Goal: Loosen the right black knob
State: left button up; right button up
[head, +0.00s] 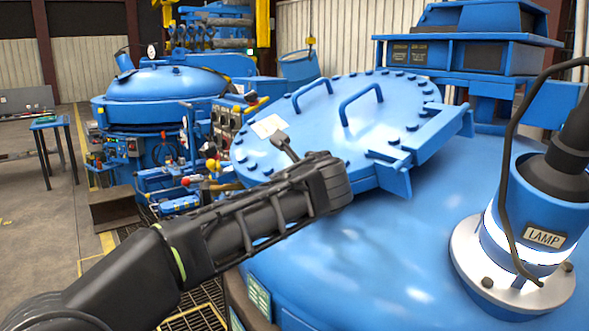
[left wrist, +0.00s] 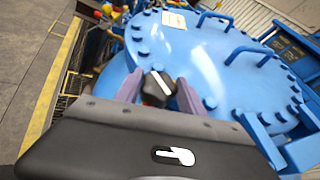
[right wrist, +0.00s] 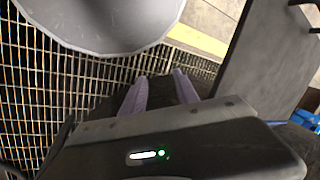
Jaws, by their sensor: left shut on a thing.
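A black knob (left wrist: 154,92) with a white mark on its top shows in the left wrist view, at the near rim of the round blue lid (left wrist: 215,70). My left gripper (left wrist: 158,84) is shut on this knob, one finger on each side of it. In the head view my left arm reaches across the near side of the lid (head: 330,115); the fingertips and the knob are hidden there. No second black knob can be made out. My right gripper (right wrist: 160,88) is open and empty above the floor grating, seen only in the right wrist view.
A blue lamp housing (head: 530,220) with a cable stands at the right on the blue vessel top. Raised handles (head: 360,100) stick up from the lid. A second blue vessel (head: 160,90) stands at back left. A grey round surface (right wrist: 100,20) is near the right gripper, above the grating (right wrist: 40,110).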

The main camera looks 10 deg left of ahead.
pick_arm(q)
jog(key=shift+r, duration=0.1)
jog(key=o, duration=1.4)
jog(key=b+v, duration=0.1)
jog(key=v, duration=0.6)
jog(key=shift+s+d+r, duration=0.1)
jog(key=shift+s+d, duration=0.05)
jog(key=shift+s, duration=0.15)
